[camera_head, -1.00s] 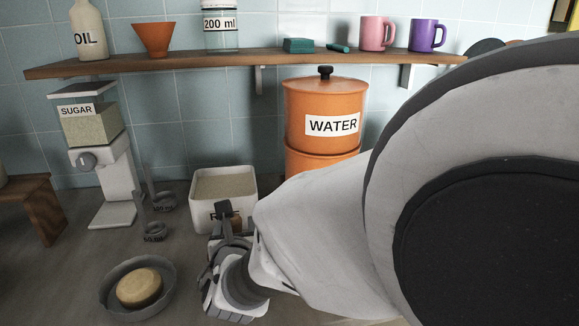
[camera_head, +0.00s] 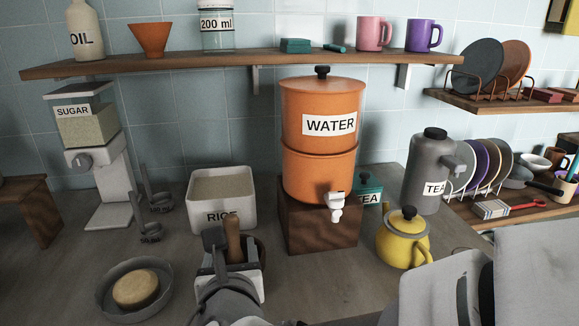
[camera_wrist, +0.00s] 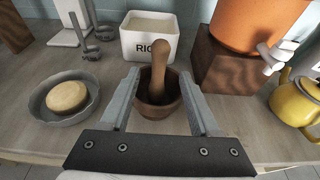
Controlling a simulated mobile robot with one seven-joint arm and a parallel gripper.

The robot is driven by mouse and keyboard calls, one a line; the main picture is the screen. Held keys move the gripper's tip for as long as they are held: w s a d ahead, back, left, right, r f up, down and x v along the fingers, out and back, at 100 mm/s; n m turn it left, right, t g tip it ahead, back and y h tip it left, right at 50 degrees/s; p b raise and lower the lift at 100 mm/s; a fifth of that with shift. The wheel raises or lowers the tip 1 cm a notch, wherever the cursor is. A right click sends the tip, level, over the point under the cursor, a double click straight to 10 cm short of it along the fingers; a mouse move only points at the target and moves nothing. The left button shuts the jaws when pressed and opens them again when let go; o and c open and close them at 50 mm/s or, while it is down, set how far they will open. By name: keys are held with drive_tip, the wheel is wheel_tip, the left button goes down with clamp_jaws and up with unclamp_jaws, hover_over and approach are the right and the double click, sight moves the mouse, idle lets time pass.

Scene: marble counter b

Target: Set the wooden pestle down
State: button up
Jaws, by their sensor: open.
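The wooden pestle (camera_head: 233,238) stands nearly upright, its lower end inside a brown mortar (camera_head: 260,254) on the counter in front of the rice container. In the wrist view the pestle (camera_wrist: 159,72) leans slightly, and the mortar (camera_wrist: 158,108) sits around its base. My gripper (camera_head: 231,250) is open. Its fingers (camera_wrist: 158,98) lie on either side of the mortar and pestle in the wrist view, with visible gaps to the pestle. In the head view my gripper hides most of the mortar.
The rice container (camera_head: 222,196) stands just behind. A grey bowl with a round tan item (camera_head: 136,289) is to the left. The orange water dispenser on a wooden block (camera_head: 318,229) and a yellow teapot (camera_head: 404,240) are to the right.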

drive_tip(key=d+f+m+g+h, duration=0.1)
drive_tip(key=d+m+g+h, duration=0.45)
drive_tip(key=d+m, duration=1.3)
drive_tip(key=s+d+m+g+y, duration=0.1)
drive_tip(key=s+d+m, duration=0.2)
drive_tip(key=m, duration=0.7)
drive_tip(key=s+d+m+g+y, duration=0.1)
drive_tip(key=s+d+m+g, duration=0.1)
drive_tip(key=s+d+m, duration=0.2)
drive_tip(key=s+m, duration=0.3)
drive_tip(key=m, duration=0.3)
drive_tip(key=shift+f, duration=0.25)
wheel_tip(320, 180, up, 14)
drive_tip(key=p, duration=1.4)
drive_tip(key=shift+r, duration=0.2)
